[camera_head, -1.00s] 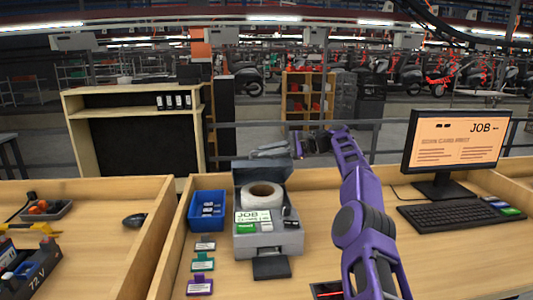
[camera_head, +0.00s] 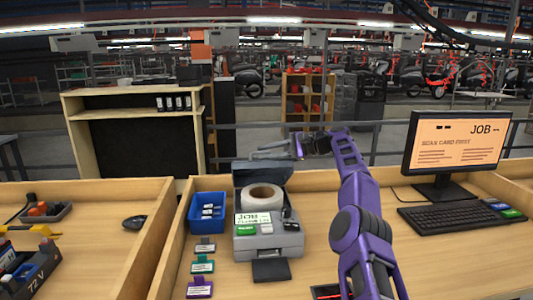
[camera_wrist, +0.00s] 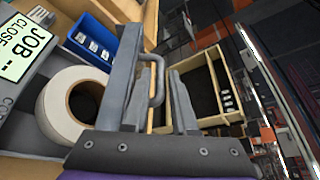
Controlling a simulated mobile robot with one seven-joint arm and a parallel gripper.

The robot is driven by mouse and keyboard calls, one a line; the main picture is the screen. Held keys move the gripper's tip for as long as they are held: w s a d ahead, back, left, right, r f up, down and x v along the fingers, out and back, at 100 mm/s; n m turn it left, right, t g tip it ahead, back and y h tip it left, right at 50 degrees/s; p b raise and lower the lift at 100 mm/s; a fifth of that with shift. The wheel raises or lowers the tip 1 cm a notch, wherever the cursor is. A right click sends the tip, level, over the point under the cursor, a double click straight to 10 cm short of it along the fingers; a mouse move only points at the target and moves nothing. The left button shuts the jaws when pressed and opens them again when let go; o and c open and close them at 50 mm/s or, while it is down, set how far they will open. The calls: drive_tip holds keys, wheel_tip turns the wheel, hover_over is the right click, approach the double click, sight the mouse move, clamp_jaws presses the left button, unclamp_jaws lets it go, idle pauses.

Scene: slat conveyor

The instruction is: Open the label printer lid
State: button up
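The grey label printer (camera_head: 268,242) stands on the bench with its lid (camera_head: 262,172) raised, standing up behind the white label roll (camera_head: 262,197). The roll also shows in the wrist view (camera_wrist: 52,112). My gripper (camera_head: 268,150) is at the top of the raised lid, with its fingers spread. In the wrist view my gripper (camera_wrist: 153,100) has a grey U-shaped handle (camera_wrist: 158,80) between its fingers, with a gap to the right finger. Whether the left finger touches the lid I cannot tell. The printer's screen (camera_wrist: 25,45) shows JOB and CLOSE.
A blue bin (camera_head: 207,212) with small labelled items stands left of the printer. Several cards (camera_head: 202,266) lie in front of it. A monitor (camera_head: 458,142) and a keyboard (camera_head: 450,215) are at the right. The bench between printer and keyboard is mostly clear.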

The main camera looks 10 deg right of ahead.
drive_tip(key=v, duration=0.7)
drive_tip(key=shift+s+d, duration=0.1)
drive_tip(key=shift+d, duration=0.1)
